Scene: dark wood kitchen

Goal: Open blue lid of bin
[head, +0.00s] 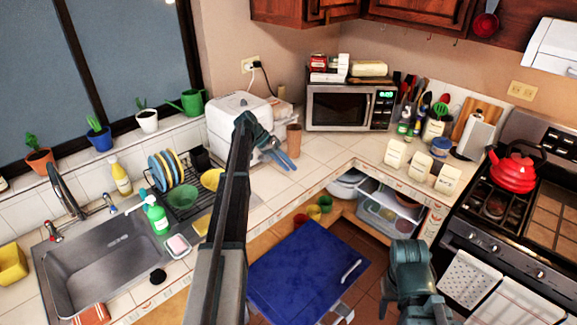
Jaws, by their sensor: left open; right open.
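The bin's blue lid (305,268) lies at the bottom middle of the head view, below the counter corner. It looks flat and shut, with a pale handle (351,270) near its right edge. My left gripper (281,157) is open and empty above the counter, far behind the lid, in front of the white appliance. My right gripper (409,262) is to the right of the lid, apart from the handle in the picture. Its fingertips are hard to make out. Most of the bin body is hidden under the lid.
The sink (105,255) and dish rack (185,200) are on the left. A microwave (348,108) stands at the back. Open shelves (385,205) with containers sit under the counter corner. The stove (510,220) with a red kettle (514,168) is on the right.

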